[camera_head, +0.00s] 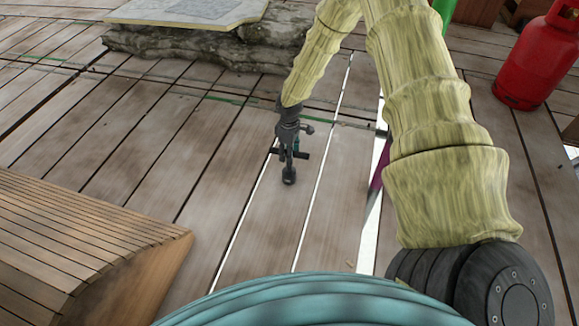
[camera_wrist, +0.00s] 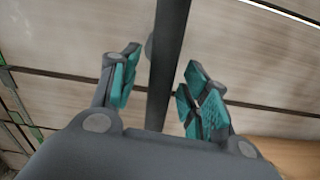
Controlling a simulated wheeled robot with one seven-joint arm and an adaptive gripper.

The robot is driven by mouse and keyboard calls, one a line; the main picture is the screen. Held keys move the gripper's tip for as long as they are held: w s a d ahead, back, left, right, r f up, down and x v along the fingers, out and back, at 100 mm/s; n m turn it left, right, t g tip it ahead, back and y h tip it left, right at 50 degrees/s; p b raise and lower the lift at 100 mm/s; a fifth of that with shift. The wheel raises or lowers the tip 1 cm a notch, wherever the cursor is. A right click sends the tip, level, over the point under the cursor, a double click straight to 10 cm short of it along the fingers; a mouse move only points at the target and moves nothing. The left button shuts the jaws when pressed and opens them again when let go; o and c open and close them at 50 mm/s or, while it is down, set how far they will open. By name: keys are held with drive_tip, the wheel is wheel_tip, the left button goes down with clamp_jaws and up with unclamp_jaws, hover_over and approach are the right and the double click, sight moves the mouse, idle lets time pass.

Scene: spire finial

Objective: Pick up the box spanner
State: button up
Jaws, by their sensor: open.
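The box spanner is a dark grey tool on the plank floor. In the head view its round end (camera_head: 289,177) shows just below my gripper (camera_head: 291,150), and the gripper hides part of the rest. In the wrist view its long dark shaft (camera_wrist: 170,45) runs between the teal finger pads of my gripper (camera_wrist: 160,78). The pads stand apart, with visible space on both sides of the shaft. The shaft's lower part is hidden behind the gripper body. I cannot tell how far the shaft is from the pads in depth.
A slatted wooden piece (camera_head: 75,235) stands at the lower left. A rough grey stone or log mass (camera_head: 200,50) carries a pale board (camera_head: 170,8) at the back. A red gas cylinder (camera_head: 535,60) stands at the right. Planks left of the gripper are clear; bright gaps run between some.

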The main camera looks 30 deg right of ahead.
sight(289, 166)
drive_tip(key=shift+f+b, duration=2.15)
drive_tip(key=shift+f, duration=0.5)
drive_tip(key=shift+r, duration=0.1)
clamp_jaws()
